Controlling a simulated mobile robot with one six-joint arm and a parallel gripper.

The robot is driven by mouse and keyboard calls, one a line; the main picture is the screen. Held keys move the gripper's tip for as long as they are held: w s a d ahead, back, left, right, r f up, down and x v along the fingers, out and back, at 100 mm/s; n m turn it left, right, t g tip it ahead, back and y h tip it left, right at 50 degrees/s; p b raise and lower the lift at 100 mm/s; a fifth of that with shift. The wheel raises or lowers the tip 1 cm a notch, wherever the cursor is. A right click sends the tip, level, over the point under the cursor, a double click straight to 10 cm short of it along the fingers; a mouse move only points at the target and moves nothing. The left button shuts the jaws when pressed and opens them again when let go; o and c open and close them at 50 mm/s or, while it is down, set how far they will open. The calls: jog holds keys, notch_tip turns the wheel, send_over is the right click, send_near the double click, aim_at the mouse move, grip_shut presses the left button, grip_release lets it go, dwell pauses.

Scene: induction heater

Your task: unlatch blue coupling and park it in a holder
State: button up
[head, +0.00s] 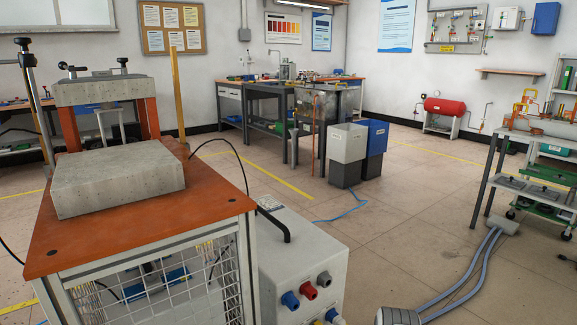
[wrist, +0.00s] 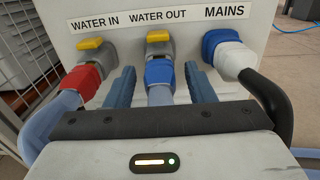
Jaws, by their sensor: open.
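In the wrist view, the blue coupling (wrist: 158,73) sits on the grey port (wrist: 160,52) under the WATER OUT label, with a yellow latch tab (wrist: 157,37) above it. A pale blue hose (wrist: 160,95) runs from it toward my gripper and passes out of sight behind the gripper body. My gripper (wrist: 159,69) is open. Its two blue fingers stand on the left and right of the coupling, with visible gaps. I cannot tell a holder for the coupling in either view.
Left of it, a red coupling (wrist: 82,82) with a yellow tab and hose is at WATER IN. Right of it, a white plug (wrist: 235,60) with a thick black cable is at MAINS. A wire-mesh panel (wrist: 14,130) stands at the left. The head view shows the white cabinet (head: 300,250) beside the orange-topped bench (head: 120,225).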

dwell(0.7)
grip_shut()
dwell(0.3)
jog(key=shift+p+v, duration=0.55)
jog(key=shift+v, duration=2.4)
jog(key=shift+r, duration=0.1)
